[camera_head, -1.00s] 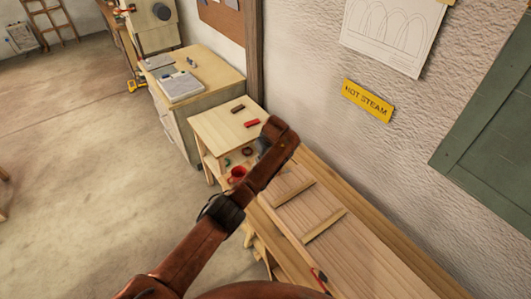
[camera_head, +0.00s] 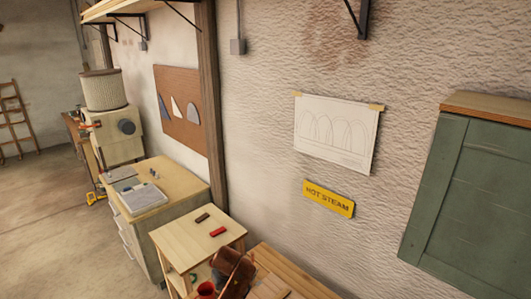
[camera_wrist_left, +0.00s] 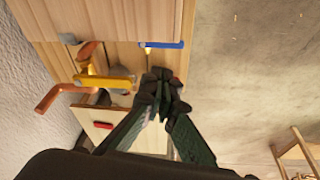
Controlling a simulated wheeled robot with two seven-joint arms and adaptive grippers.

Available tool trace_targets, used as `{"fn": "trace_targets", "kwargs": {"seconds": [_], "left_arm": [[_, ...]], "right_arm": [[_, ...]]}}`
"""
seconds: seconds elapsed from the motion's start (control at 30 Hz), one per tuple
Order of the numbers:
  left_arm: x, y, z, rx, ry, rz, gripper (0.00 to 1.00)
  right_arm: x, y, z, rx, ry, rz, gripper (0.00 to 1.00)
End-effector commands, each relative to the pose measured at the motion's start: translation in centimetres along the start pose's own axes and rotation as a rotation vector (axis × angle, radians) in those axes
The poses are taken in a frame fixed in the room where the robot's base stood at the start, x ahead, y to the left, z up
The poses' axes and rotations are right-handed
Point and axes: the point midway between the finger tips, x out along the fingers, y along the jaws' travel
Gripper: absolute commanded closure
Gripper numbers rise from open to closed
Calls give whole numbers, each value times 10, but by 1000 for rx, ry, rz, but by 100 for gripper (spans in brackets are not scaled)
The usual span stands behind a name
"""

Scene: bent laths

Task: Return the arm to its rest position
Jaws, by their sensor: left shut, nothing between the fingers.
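My left gripper (camera_wrist_left: 165,95) shows in the left wrist view with its dark fingers brought together at the tips, shut and empty. It hangs over the edge of the wooden bench (camera_wrist_left: 110,18), beside a yellow-and-orange tool (camera_wrist_left: 103,80) and a blue-handled tool (camera_wrist_left: 163,44). I cannot tell whether it touches anything. My right gripper is in neither view.
A small side table (camera_head: 180,241) holds a red block (camera_head: 218,232) and a dark block (camera_head: 202,217). A drawer cabinet (camera_head: 190,180) and wall stand behind. Open floor (camera_wrist_left: 240,80) lies right in the wrist view.

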Motion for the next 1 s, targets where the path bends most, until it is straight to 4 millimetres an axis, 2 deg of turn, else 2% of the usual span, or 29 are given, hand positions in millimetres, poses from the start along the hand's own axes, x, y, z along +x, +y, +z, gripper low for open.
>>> {"fn": "trace_targets", "kwargs": {"seconds": [0.03, 0.2, 0.3, 0.43, 0.57, 0.7, 0.8, 1.0], "left_arm": [[20, -18, 18, 24, -16, 14, 100], [62, -76, 67, 119, -33, 65, 100], [79, -114, 99, 170, -36, 89, 100], [91, -166, 141, 231, -30, 111, 100], [92, -221, 183, 292, -15, 120, 100], [79, -278, 226, 357, 7, 116, 100], [66, -308, 248, 396, 23, 110, 100], [44, -349, 277, 450, 42, 92, 100]], "right_arm": [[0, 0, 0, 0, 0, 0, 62], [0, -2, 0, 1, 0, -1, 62], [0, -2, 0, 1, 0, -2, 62], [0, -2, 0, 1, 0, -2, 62], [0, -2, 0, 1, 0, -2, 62], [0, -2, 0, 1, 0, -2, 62], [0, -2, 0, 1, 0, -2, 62], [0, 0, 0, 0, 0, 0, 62]]}}
